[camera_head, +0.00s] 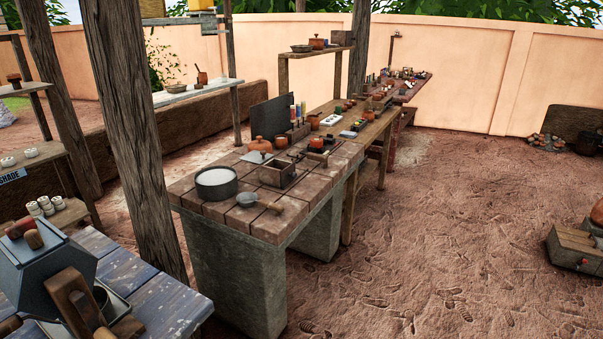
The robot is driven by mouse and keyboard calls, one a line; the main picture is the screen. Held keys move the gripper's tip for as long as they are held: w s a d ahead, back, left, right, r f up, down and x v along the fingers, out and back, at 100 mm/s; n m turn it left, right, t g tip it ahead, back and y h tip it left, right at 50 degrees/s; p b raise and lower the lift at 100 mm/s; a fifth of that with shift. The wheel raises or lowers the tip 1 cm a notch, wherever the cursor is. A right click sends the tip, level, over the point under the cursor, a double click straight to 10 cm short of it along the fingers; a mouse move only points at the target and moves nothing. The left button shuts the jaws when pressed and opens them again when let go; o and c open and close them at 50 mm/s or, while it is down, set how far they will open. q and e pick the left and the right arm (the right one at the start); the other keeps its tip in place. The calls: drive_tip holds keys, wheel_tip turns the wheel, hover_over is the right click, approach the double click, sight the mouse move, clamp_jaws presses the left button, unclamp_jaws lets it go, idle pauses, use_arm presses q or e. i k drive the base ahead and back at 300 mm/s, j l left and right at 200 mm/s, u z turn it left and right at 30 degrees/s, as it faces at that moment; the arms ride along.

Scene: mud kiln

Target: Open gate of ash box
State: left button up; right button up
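No ash box or gate can be made out for certain. A low grey box (575,249) with a small red part on its front stands on the ground at the right edge, partly cut off by the frame. A small open-topped box (281,174) sits on the brick-topped table (245,222). I cannot tell whether either is the ash box. Neither of my grippers is in view.
A wooden post (140,130) rises at the left. A blue-grey plank table (150,290) with a metal device (45,262) fills the lower left. Workbenches with pots run toward the peach wall (455,70). Muddy ground (430,250) at centre right is open.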

sight(288, 175)
drive_tip(key=i+l, duration=0.4)
drive_tip(key=l, duration=0.15)
drive_tip(key=i+l+u, duration=0.15)
drive_tip(key=i+l, duration=0.7)
drive_tip(key=l, duration=0.25)
